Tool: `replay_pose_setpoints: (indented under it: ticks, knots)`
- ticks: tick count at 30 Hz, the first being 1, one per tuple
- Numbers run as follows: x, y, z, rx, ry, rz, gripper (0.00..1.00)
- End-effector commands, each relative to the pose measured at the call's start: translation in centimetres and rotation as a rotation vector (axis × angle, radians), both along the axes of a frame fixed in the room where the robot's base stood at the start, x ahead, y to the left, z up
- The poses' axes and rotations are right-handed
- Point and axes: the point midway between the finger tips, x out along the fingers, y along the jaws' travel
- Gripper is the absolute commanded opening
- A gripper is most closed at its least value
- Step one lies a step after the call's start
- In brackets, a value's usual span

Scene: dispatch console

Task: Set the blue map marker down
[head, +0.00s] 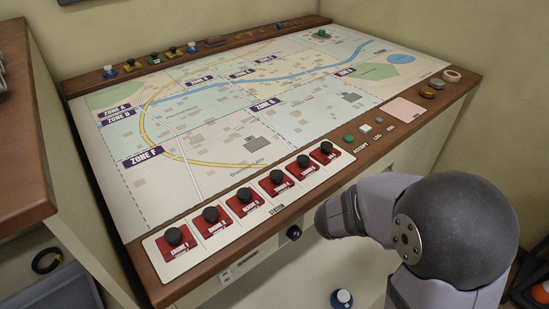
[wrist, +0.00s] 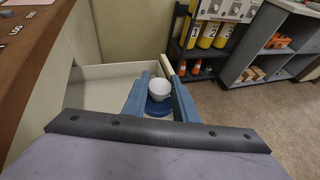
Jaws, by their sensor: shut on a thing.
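In the wrist view, the blue map marker (wrist: 158,107) has a round blue base and a white rounded top. It sits between the two blue fingers of my gripper (wrist: 159,84), which is shut on it. An open pale drawer or tray shows behind and to the left of the fingers. In the head view the fingers are hidden behind my arm. A blue piece with a white top (head: 342,299) shows low at the bottom edge there; I cannot tell whether it is the held marker. The map board (head: 215,120) lies flat on the console.
Several red engine blocks with black knobs (head: 242,200) line the station strip at the map's front. Several small markers (head: 155,59) stand along the back ledge. A pink square (head: 404,110) and buttons are on the right ledge. Most of the map is clear. A shelf (wrist: 265,55) stands beyond.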

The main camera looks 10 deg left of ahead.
Motion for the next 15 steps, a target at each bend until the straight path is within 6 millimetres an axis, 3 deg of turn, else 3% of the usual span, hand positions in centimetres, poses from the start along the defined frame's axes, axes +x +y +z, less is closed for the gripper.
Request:
replay_pose_setpoints:
  ticks: [1,9,15]
  knots:
    - [0.1,0.0,2.1,0.004,-0.016,-0.001,0.03]
    - [0.0,0.0,12.0,0.006,-0.015,-0.002,0.03]
    - [0.0,0.0,17.3,0.003,-0.009,-0.002,0.03]
